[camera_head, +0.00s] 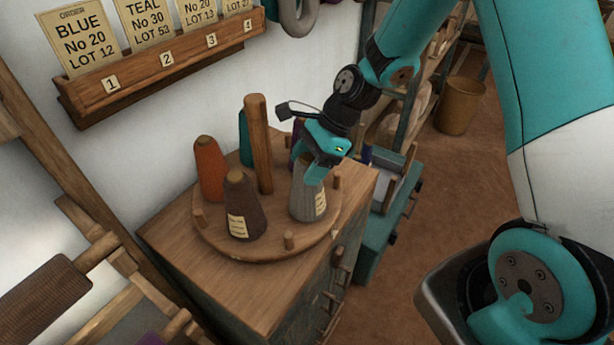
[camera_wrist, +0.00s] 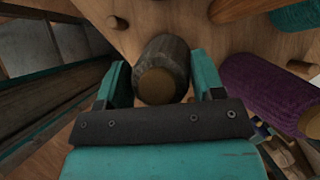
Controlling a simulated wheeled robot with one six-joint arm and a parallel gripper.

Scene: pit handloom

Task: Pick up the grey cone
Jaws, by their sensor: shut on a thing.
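The grey cone (camera_head: 306,201) stands upright on the right part of a round wooden turntable (camera_head: 268,250), with a paper label on its side. My gripper (camera_head: 315,172) comes down from above and is shut on the cone's upper part. In the wrist view the grey cone (camera_wrist: 165,62) sits between the two teal fingers of my gripper (camera_wrist: 160,85), its brown tip towards the camera. The cone's base appears to be on the turntable; I cannot tell if it is lifted at all.
On the turntable stand an orange cone (camera_head: 209,170), a dark brown cone (camera_head: 242,205), a partly hidden teal cone (camera_head: 245,138) and a purple cone (camera_wrist: 265,95). A wooden post (camera_head: 259,145) rises at the centre, with short pegs around the rim. A card rack (camera_head: 165,72) hangs on the wall behind.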

